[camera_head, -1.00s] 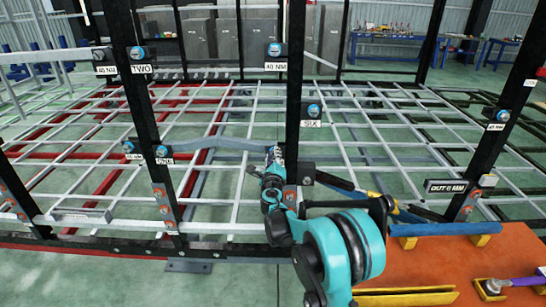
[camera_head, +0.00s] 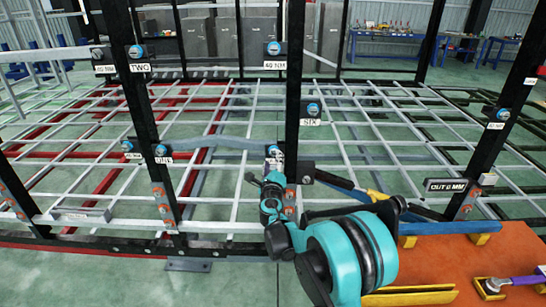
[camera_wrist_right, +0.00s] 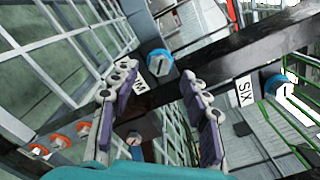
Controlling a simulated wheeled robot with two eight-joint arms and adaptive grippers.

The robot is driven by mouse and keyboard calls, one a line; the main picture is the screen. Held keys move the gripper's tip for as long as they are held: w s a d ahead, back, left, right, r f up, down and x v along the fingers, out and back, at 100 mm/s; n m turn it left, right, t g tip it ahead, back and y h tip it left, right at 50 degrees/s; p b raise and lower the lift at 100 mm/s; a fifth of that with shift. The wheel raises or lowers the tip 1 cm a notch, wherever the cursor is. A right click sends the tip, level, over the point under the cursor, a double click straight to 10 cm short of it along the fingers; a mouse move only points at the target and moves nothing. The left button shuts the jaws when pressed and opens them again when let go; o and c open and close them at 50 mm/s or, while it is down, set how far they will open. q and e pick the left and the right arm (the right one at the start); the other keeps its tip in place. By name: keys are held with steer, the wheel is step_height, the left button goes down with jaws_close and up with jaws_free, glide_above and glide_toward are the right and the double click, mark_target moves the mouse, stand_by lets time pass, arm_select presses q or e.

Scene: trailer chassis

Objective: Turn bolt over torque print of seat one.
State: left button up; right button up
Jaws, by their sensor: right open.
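My right gripper (camera_head: 273,180) is in front of the middle black post, just below a blue-headed bolt (camera_head: 273,151) with a small print under it that is too blurred to read. In the right wrist view my right gripper (camera_wrist_right: 157,75) is open and empty. A blue bolt (camera_wrist_right: 160,62) shows past and between its two purple-padded fingers, apart from them. A print ending in "M" (camera_wrist_right: 140,85) is beside that bolt, partly hidden by the left finger. My left gripper is not in view.
Other blue bolts sit above a SIX plate (camera_head: 311,122), a TWO plate (camera_head: 140,68) and a 40 NM print (camera_head: 273,65). Black posts (camera_head: 147,130) and white rails surround the arm. An orange table (camera_head: 430,262) with a purple-handled tool (camera_head: 510,283) stands at lower right.

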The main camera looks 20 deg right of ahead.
steer(key=v, duration=0.7)
steer(key=shift+s, duration=0.2)
